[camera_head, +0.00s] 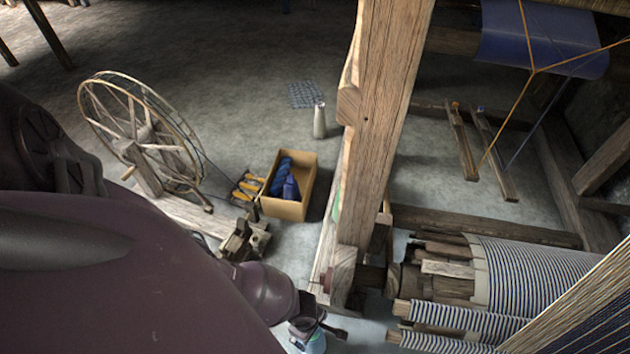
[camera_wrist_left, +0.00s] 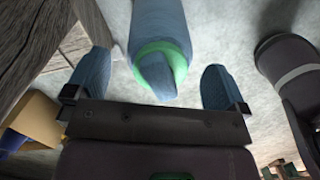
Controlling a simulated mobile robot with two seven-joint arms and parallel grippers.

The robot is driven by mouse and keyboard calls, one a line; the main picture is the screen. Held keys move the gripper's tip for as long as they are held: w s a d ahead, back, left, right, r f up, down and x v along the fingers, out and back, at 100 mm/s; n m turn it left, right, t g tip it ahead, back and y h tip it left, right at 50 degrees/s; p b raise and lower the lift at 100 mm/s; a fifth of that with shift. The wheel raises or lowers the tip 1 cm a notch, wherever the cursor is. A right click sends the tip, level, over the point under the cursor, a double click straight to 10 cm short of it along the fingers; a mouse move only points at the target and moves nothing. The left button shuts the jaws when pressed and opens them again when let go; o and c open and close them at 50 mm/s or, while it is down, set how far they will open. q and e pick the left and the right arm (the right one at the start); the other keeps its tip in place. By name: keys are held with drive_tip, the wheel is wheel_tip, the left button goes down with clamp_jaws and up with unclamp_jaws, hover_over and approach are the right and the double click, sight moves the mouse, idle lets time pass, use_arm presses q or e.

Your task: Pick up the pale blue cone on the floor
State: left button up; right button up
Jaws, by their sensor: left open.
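The pale blue cone (camera_wrist_left: 158,22) shows at the top middle of the left wrist view. A green band circles its near end, and its far part is cut off by the top edge. My left gripper (camera_wrist_left: 155,72) is open, with one blue-padded finger on each side of the cone's near end. Clear gaps show between the cone and both fingers. In the head view my left gripper (camera_head: 307,327) is low at the bottom edge, beside the loom post's foot. A small pale blue patch there is mostly hidden. My right gripper is out of view.
The loom's wooden post (camera_head: 375,130) rises right of my left gripper. A yellow box (camera_head: 290,209) with dark blue bundles stands beyond it, near a spinning wheel (camera_head: 135,125). A pale grey cone-shaped object (camera_head: 320,122) stands farther back on open floor.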

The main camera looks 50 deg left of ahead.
use_arm(q)
wheel_tip(320, 180, down, 2)
drive_tip(key=shift+f+b, duration=0.2)
drive_tip(key=shift+b, duration=0.35)
drive_tip(key=shift+d, duration=0.1)
drive_tip(key=shift+w, duration=0.1)
drive_tip(key=c, duration=1.5)
drive_tip(key=shift+r, duration=0.15)
drive_tip(key=shift+c, duration=0.2)
